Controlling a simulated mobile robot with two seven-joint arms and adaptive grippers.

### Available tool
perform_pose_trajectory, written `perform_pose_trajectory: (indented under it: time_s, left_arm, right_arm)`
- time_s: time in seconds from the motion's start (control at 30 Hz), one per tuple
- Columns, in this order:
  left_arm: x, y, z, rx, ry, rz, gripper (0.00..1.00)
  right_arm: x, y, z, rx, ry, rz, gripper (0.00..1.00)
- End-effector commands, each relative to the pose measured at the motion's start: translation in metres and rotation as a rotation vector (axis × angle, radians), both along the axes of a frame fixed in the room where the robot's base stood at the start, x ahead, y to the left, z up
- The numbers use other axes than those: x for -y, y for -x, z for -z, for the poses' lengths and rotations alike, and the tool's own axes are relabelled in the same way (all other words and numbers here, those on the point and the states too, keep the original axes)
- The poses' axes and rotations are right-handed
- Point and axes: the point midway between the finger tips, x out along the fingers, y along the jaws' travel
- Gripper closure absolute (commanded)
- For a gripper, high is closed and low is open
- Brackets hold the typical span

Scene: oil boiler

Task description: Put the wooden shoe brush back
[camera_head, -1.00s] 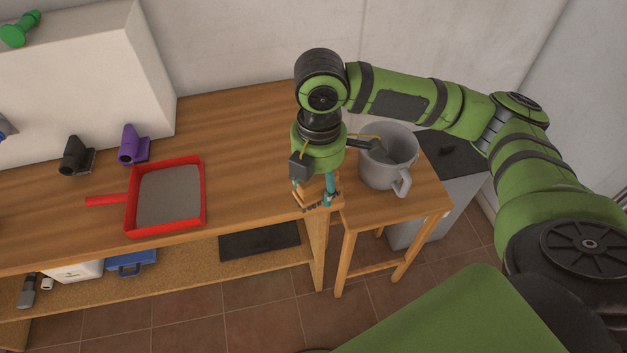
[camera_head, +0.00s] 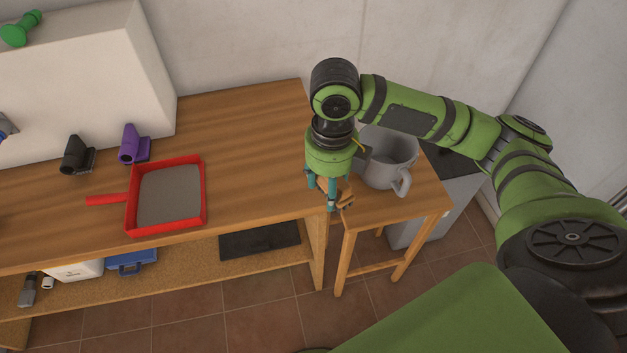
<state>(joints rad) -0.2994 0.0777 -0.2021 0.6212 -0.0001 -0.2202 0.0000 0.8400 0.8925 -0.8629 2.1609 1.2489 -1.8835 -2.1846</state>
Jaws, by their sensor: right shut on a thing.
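The wooden shoe brush (camera_head: 347,195) is a small light-brown piece, mostly hidden behind my fingers. My right gripper (camera_head: 333,198) points down and is shut on it, by the right end of the workbench (camera_head: 255,140) and the left edge of the small wooden stool (camera_head: 408,208). From this angle I cannot tell whether the brush touches a surface. My left gripper is not in view.
A large grey mug (camera_head: 381,174) stands on the stool, close right of my gripper. A red dustpan-like tray (camera_head: 203,195), a purple holder (camera_head: 131,146) and a black holder (camera_head: 75,157) sit on the bench. The bench between tray and gripper is clear.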

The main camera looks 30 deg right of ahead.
Motion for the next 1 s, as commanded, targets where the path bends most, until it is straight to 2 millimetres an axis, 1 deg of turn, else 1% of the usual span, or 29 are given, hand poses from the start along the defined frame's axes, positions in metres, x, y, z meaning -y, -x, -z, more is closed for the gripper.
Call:
perform_pose_trajectory:
  time_s: [0.07,0.17,0.5,0.63,0.73,0.87,1.0]
  left_arm:
    - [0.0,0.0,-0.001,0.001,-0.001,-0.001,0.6]
    - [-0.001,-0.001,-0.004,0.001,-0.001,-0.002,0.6]
    - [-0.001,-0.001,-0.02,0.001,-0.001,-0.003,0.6]
    - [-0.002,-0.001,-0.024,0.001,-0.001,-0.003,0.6]
    - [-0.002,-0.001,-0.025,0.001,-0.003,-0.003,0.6]
    - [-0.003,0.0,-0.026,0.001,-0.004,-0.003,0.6]
    - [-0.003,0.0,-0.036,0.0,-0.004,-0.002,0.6]
  right_arm:
    - [0.001,-0.002,0.001,-0.001,0.0,-0.027,0.71]
    - [0.003,-0.013,0.007,-0.002,-0.001,-0.037,0.71]
    - [0.013,-0.082,0.047,-0.003,-0.002,-0.036,0.71]
    - [0.017,-0.101,0.06,-0.001,-0.001,-0.036,0.71]
    - [0.018,-0.111,0.066,0.0,0.0,-0.037,0.71]
    - [0.019,-0.115,0.071,0.0,-0.001,-0.039,0.71]
    - [0.02,-0.114,0.089,-0.006,0.002,-0.039,0.71]
